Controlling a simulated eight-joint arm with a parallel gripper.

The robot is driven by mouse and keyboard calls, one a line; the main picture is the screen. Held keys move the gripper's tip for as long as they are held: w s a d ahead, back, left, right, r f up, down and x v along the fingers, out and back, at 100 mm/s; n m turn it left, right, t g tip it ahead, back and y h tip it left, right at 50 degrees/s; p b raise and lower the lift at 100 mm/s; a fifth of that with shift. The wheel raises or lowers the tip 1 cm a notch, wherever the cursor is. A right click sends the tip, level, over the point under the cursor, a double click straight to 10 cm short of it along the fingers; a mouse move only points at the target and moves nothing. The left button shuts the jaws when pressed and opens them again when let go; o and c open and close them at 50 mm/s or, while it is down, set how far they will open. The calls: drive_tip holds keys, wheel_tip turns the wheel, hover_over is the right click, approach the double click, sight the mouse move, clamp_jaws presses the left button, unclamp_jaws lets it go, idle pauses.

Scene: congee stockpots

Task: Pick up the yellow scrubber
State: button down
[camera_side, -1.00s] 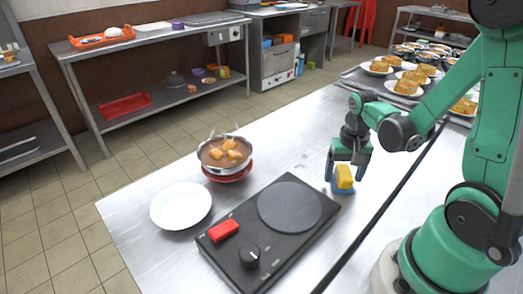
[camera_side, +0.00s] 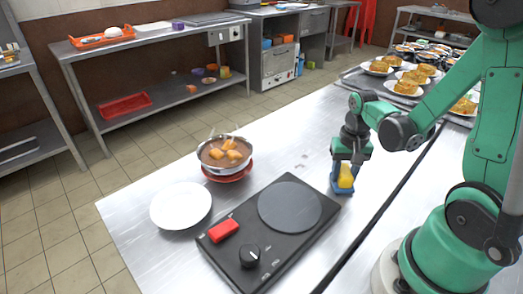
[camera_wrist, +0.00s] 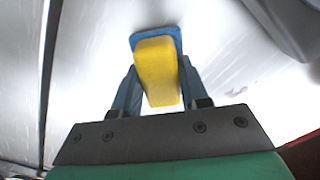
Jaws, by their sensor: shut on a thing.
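The yellow scrubber (camera_side: 346,176) has a yellow block handle on a flat blue base. It stands on the metal table, right of the black hotplate, with its blue base at table level. It also shows in the wrist view (camera_wrist: 158,72), between the two fingers. My gripper (camera_side: 343,184) points down over it and is shut on it, one finger on each side of the yellow part. In the wrist view my gripper (camera_wrist: 157,92) has its fingers along both sides of the block. The fingertips are partly hidden by the scrubber.
The black hotplate (camera_side: 262,246) with a red block (camera_side: 223,231) lies close on the left. A white plate (camera_side: 181,206) and a steel pot (camera_side: 225,152) on a red base stand further left. A tray (camera_side: 362,79) with several filled plates is behind. Bare table lies between.

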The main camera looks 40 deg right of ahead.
sight(345, 170)
wheel_tip(345, 170, up, 20)
drive_tip(key=shift+f, duration=0.15)
idle(0.5)
